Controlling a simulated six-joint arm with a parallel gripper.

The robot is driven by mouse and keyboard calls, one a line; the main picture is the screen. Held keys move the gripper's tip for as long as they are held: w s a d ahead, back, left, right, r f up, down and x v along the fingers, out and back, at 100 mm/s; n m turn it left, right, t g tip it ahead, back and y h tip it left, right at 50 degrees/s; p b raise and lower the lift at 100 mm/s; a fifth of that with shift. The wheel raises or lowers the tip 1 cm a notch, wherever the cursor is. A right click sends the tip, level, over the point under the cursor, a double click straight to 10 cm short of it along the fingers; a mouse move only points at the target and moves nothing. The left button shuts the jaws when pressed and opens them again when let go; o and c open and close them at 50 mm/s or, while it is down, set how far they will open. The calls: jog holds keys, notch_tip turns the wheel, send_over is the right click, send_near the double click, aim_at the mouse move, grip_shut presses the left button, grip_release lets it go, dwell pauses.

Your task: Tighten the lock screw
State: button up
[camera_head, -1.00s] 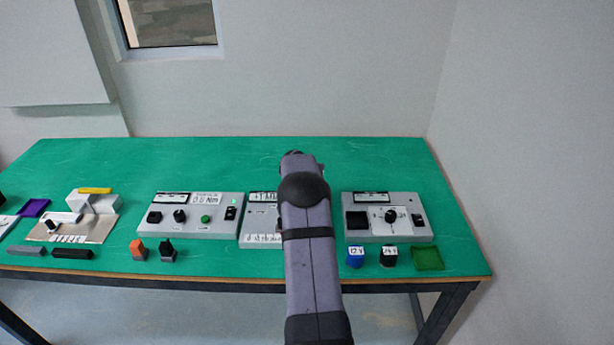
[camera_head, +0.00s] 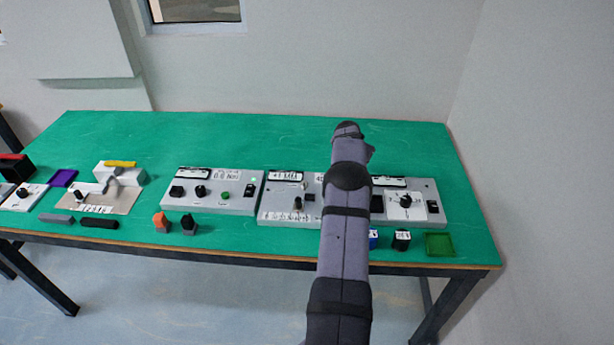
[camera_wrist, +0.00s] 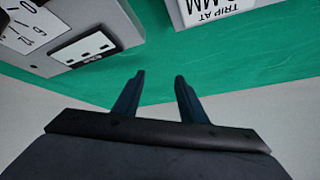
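My gripper (camera_wrist: 159,78) is open in the wrist view, its two dark fingers apart with nothing between them. Below the fingers is bare green bench. In the head view my arm hides the gripper. No part is clearly marked as the lock screw. Candidates are small black knobs: one on the beige plate fixture (camera_head: 115,201) at left, one on the white plate (camera_head: 30,190) at far left, and one on the middle grey panel (camera_head: 276,217). My arm stands over the gap between the middle panel and the right grey panel (camera_head: 425,217), partly covering both.
The left grey panel (camera_head: 213,203) has black knobs and a green button. Orange (camera_head: 161,223) and black (camera_head: 189,226) pieces, a dark bar (camera_head: 99,222) and a green tray (camera_head: 440,245) lie along the front edge. The back of the green bench (camera_head: 230,130) is clear.

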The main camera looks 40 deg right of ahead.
jog(key=w+a+r+n+y, duration=0.3)
jog(key=a+n+y, duration=0.3)
jog(key=a+n, duration=0.35)
jog(key=n+y, duration=0.3)
jog(key=n, duration=0.7)
send_near(305, 184)
jog(key=f, duration=0.1)
jog(key=shift+w+n, duration=0.3)
jog(key=shift+n, duration=0.45)
jog(key=p+x, duration=0.1)
jog(key=x, duration=0.4)
jog(key=shift+a+f, duration=0.15)
jog(key=shift+f, duration=0.05)
jog(key=shift+x, duration=1)
grip_shut()
